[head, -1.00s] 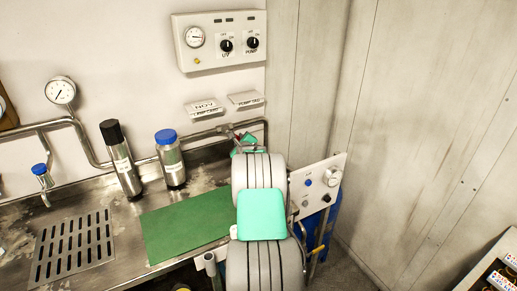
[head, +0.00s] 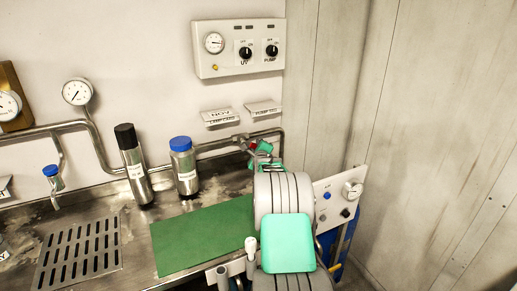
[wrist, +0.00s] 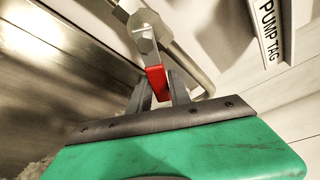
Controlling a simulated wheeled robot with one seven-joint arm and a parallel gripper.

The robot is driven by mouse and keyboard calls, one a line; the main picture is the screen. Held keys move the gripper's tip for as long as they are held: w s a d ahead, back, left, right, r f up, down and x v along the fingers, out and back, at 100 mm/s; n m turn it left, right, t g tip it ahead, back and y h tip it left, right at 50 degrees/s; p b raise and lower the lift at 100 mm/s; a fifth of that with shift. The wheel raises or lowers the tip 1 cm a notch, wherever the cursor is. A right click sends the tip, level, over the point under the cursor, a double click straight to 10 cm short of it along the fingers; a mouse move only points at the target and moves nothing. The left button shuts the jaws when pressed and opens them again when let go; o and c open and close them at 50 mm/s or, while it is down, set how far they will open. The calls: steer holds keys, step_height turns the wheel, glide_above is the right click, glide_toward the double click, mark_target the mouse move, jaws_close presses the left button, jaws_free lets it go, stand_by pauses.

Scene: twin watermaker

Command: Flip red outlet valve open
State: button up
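The red outlet valve handle (wrist: 157,82) hangs from a metal valve body with a hex nut (wrist: 144,24) in the wrist view. My gripper (wrist: 158,82) has one dark finger on each side of the handle, close against it, and appears shut on it. In the head view my gripper (head: 254,147) reaches the pipe at the back wall. My arm's thick links hide part of the counter below the valve.
A black-capped bottle (head: 135,170) and a blue-capped bottle (head: 184,170) stand left of the valve. A green mat (head: 200,236) lies on the steel counter. A control box (head: 238,48) and tags (head: 222,116) are on the wall above. A white panel (head: 338,196) stands at the right.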

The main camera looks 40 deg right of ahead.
steer(key=o, duration=0.3)
steer(key=shift+o, duration=0.2)
steer(key=b+v, duration=0.1)
steer(key=v, duration=0.7)
steer(key=shift+d, duration=0.1)
